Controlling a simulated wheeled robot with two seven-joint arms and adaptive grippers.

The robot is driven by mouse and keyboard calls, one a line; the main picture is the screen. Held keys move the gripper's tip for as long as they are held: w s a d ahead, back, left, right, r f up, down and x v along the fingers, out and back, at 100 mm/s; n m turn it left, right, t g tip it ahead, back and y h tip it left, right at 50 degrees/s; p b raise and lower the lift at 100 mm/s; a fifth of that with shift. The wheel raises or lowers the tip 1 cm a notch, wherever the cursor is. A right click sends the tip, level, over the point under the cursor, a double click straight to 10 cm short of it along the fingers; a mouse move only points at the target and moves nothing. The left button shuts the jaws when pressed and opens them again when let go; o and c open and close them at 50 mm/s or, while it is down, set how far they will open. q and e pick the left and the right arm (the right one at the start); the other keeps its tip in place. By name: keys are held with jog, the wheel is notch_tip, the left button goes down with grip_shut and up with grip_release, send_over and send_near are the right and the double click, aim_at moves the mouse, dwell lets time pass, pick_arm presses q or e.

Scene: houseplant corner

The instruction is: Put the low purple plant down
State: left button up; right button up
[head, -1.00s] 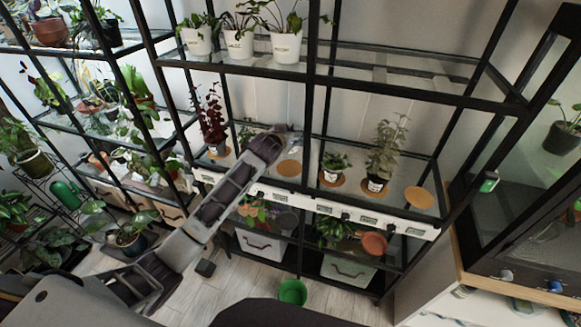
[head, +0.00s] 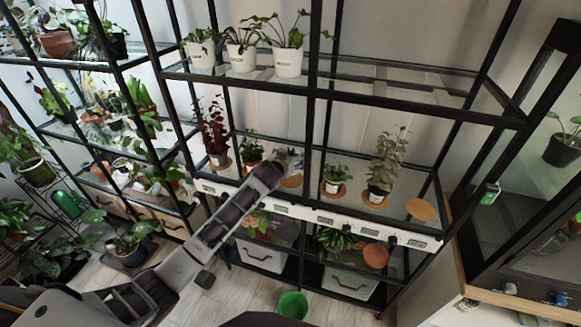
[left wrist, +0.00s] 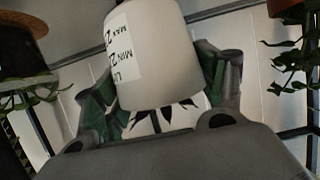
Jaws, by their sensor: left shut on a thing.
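In the left wrist view, a white pot (left wrist: 158,55) with a printed label appears upside down, with dark pointed purple leaves (left wrist: 160,115) below it in the picture. My left gripper (left wrist: 160,92) is shut on this pot, one finger on each side. In the head view my left gripper (head: 289,160) reaches over the middle shelf, above a round cork mat (head: 292,181); the pot is mostly hidden there. I cannot tell whether the pot touches the mat. My right gripper is not in view.
On the same shelf stand a tall dark red plant (head: 214,132) and a small green plant (head: 251,151) to the left. A small green plant (head: 335,175) and a tall grey-green plant (head: 385,160) stand to the right. An empty cork mat (head: 420,209) lies far right.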

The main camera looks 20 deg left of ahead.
pick_arm(q)
jog(key=shift+f, duration=0.2)
jog(key=shift+f, duration=1.85)
jog(key=shift+f, duration=0.15)
jog(key=o, duration=1.2)
jog(key=shift+s, duration=0.35)
jog(key=shift+v, duration=5.75)
